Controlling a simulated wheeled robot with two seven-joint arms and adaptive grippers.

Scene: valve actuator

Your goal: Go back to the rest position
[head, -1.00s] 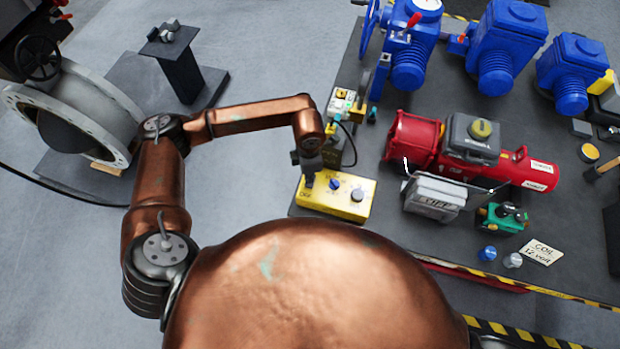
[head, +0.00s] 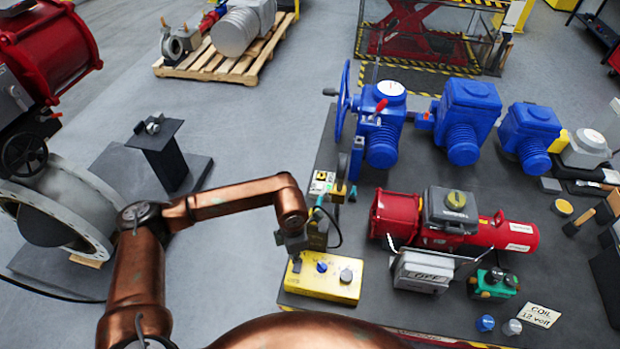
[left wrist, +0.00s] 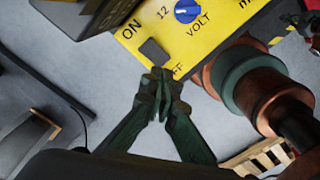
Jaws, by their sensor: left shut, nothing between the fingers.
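My left gripper (head: 294,262) is at the left end of the yellow control box (head: 318,285) on the dark bench. In the left wrist view the gripper's fingers (left wrist: 158,80) are together and empty. Their tips are close to the black switch on the yellow box (left wrist: 215,32), between the ON and FF lettering; I cannot tell whether they touch it. The box has a blue VOLT knob (left wrist: 187,10) and a grey knob. My right gripper is not in view.
A red actuator (head: 455,222), a grey box (head: 422,271), a green device (head: 493,284) and blue actuators (head: 465,120) stand on the bench (head: 330,160). A black pedestal (head: 168,160) and a large flanged valve (head: 60,215) stand at left. Open floor lies between pedestal and bench.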

